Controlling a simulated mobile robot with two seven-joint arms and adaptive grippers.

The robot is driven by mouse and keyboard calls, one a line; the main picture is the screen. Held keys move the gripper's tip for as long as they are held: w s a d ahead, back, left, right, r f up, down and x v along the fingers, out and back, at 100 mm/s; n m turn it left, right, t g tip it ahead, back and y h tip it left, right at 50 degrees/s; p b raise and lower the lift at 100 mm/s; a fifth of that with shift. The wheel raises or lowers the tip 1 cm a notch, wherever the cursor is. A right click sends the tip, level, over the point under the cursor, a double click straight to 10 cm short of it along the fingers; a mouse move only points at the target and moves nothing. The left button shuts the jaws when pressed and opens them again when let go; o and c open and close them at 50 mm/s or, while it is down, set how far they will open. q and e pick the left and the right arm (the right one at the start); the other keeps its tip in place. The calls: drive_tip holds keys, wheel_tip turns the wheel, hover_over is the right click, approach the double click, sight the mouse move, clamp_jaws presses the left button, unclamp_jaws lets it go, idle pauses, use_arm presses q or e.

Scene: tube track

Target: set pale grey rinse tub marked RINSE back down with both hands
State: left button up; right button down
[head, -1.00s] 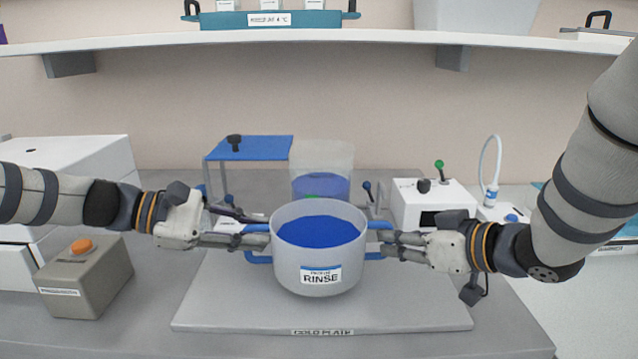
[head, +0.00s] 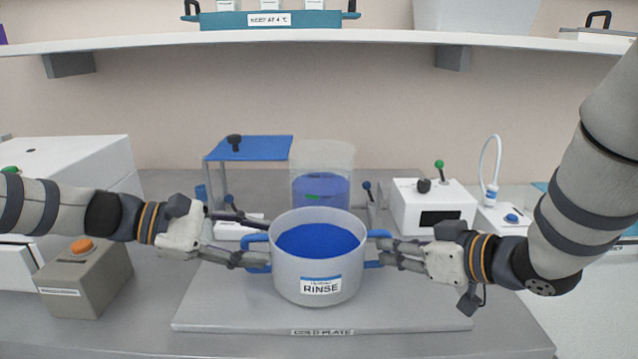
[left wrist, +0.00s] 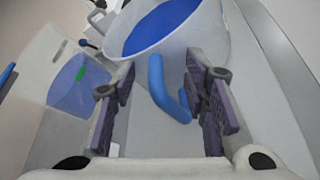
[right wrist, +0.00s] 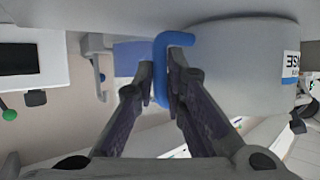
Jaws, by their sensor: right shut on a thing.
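The pale grey tub marked RINSE (head: 345,275), with blue contents, is upright over the cold plate (head: 225,315); I cannot tell whether its base touches. My right gripper (head: 383,256) is shut on the tub's right blue handle, which shows between the fingers in the right wrist view (right wrist: 161,70). My left gripper (head: 262,259) is at the left blue handle (head: 255,238). In the left wrist view its fingers (left wrist: 160,95) are spread, with the handle (left wrist: 157,80) between them and a gap beside it.
A clear container of blue liquid (head: 321,190) and a blue-topped stand (head: 250,148) are behind the tub. A white box with a green-knobbed lever (head: 433,205) stands right. A grey box with an orange button (head: 85,280) stands left. The plate's front is clear.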

use_arm(q)
drive_tip(key=shift+a+r, duration=0.1)
drive_tip(key=shift+r, duration=0.05)
use_arm(e)
drive_tip(key=shift+r, duration=0.25)
use_arm(q)
drive_tip(key=shift+a+r, duration=0.1)
drive_tip(key=shift+a, duration=0.25)
use_arm(e)
drive_tip(key=c, duration=1.6)
unclamp_jaws()
use_arm(q)
drive_tip(key=v, duration=1.1)
drive_tip(key=shift+s, duration=0.15)
use_arm(e)
drive_tip(key=shift+o, duration=0.2)
drive_tip(key=shift+f, duration=0.1)
drive_tip(key=v, duration=1.2)
drive_tip(key=shift+s+f, duration=0.1)
drive_tip(key=shift+f, duration=0.05)
